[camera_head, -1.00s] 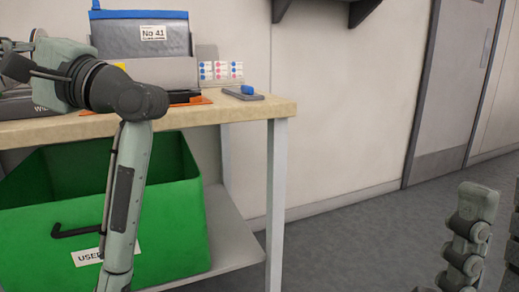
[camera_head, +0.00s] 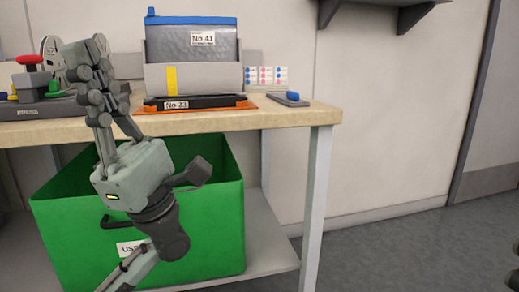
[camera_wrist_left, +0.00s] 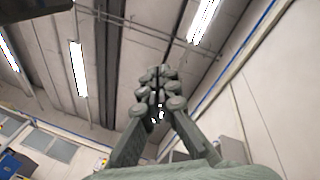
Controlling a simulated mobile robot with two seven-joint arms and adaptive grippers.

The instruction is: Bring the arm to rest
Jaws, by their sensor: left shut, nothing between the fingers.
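My left gripper (camera_head: 92,62) points upward in front of the wooden-topped bench (camera_head: 290,117), with its wrist below the bench's front edge. Its fingers are together and empty. In the left wrist view the closed fingers (camera_wrist_left: 158,85) point up at the ceiling, with nothing between them. The left arm comes up from the bottom of the head view, in front of the green bin. My right gripper does not show; only a small dark piece shows at the right edge of the head view.
A grey holder (camera_head: 200,78) with a blue-topped pouch (camera_head: 195,42) stands on the bench above an orange-edged tray (camera_head: 240,104). A device with a red knob (camera_head: 30,60) is at left. A green bin (camera_head: 215,225) sits on the lower shelf (camera_head: 265,240). Floor is clear at right.

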